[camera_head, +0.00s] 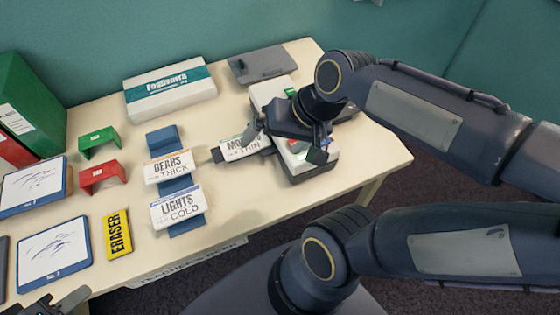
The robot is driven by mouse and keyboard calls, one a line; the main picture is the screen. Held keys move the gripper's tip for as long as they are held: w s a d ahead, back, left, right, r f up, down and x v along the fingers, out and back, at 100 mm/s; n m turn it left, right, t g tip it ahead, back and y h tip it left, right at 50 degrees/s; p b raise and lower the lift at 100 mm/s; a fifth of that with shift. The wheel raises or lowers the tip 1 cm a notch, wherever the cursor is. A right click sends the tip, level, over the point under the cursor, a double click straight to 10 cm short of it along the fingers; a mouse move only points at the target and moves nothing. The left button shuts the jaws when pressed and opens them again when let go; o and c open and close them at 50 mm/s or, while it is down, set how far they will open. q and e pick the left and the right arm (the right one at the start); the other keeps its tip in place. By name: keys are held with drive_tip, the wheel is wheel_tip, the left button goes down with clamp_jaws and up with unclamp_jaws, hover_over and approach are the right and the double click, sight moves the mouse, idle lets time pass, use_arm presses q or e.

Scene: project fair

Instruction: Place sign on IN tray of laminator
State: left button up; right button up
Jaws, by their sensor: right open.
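The sign reading "MO… THIN" (238,149) lies face up at the left side of the laminator (312,172), over a dark tray (217,156) whose end shows past the sign's left edge. My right gripper (284,145) is open above the laminator and the sign's right end, covering part of both. I cannot tell whether a finger touches the sign. My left gripper (58,304) is at the bottom left, cut off by the picture edge; its jaw state is unclear.
Signs "GEARS THICK" (170,167) and "LIGHTS COLD" (178,207) rest on a blue stand (162,140). A Foglivorra box (170,102), grey flat device (262,64), green (98,141) and red (100,176) holders, drawing boards (52,252) and a yellow eraser pack (118,236) stand around.

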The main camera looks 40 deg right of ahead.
drive_tip(key=s+n, duration=0.1)
drive_tip(key=s+a+f+n, duration=0.1)
drive_tip(key=s+n, duration=0.1)
drive_tip(key=s+a+n+t, duration=0.1)
drive_tip(key=shift+s+a+f, duration=0.15)
drive_tip(key=shift+s+f, duration=0.05)
drive_tip(key=shift+f, duration=0.1)
